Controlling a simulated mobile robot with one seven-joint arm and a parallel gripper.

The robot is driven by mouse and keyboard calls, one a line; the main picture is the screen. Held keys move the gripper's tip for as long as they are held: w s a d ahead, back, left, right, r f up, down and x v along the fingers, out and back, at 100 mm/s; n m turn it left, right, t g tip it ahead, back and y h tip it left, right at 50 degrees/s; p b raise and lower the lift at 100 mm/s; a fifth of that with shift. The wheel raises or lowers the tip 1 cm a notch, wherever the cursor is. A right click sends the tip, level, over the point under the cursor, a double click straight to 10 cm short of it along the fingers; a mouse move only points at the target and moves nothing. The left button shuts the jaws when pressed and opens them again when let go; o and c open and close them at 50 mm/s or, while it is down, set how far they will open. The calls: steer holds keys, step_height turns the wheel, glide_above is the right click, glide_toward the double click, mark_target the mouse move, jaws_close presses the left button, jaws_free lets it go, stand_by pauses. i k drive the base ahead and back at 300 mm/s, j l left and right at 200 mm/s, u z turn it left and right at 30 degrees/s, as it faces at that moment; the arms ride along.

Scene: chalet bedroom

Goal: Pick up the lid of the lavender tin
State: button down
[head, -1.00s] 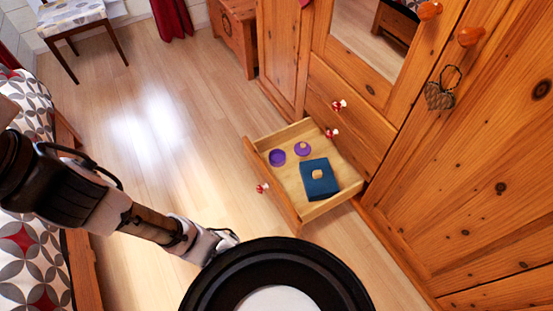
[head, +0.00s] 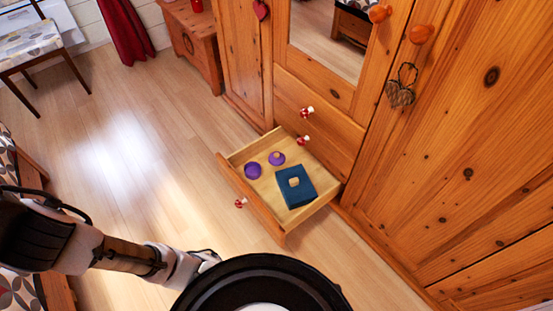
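The lavender tin (head: 253,170) looks like an open, round purple container. It sits in the pulled-out drawer (head: 238,179), near its left corner. A round purple lid (head: 277,158) with a small pale knob lies apart from the tin, just to its upper right on the drawer floor. My gripper (head: 209,256) is low in the picture, outside the drawer and well away from the lid. Its fingertips are small and partly hidden by the black round part of my body, so I cannot tell whether it is open.
A dark blue flat box (head: 294,192) with a small pale piece on top lies in the drawer, right of the tin. The wooden wardrobe (head: 480,150) stands behind and to the right. The wooden floor (head: 130,160) left of the drawer is clear. A chair (head: 35,50) stands at upper left.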

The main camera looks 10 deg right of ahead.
mark_target(275, 158)
steer(key=z, duration=0.45)
steer(key=i+j+z, duration=0.1)
steer(key=z, duration=0.3)
steer(key=j+z, duration=0.2)
steer(key=z, duration=0.15)
steer(key=j+z, duration=0.15)
steer(key=z, duration=0.25)
steer(key=j+z, duration=0.3)
steer(key=j, duration=0.2)
steer(key=j+z, duration=0.3)
steer(key=j, duration=0.2)
steer(key=k+j+z, duration=0.15)
steer(key=j, duration=0.35)
steer(key=j+z, duration=0.15)
steer(key=j, duration=0.35)
steer(key=k+j, duration=0.1)
steer(key=j, duration=0.75)
steer(key=k+j, duration=0.15)
steer(key=j, duration=0.7)
steer(key=k+z, duration=0.05)
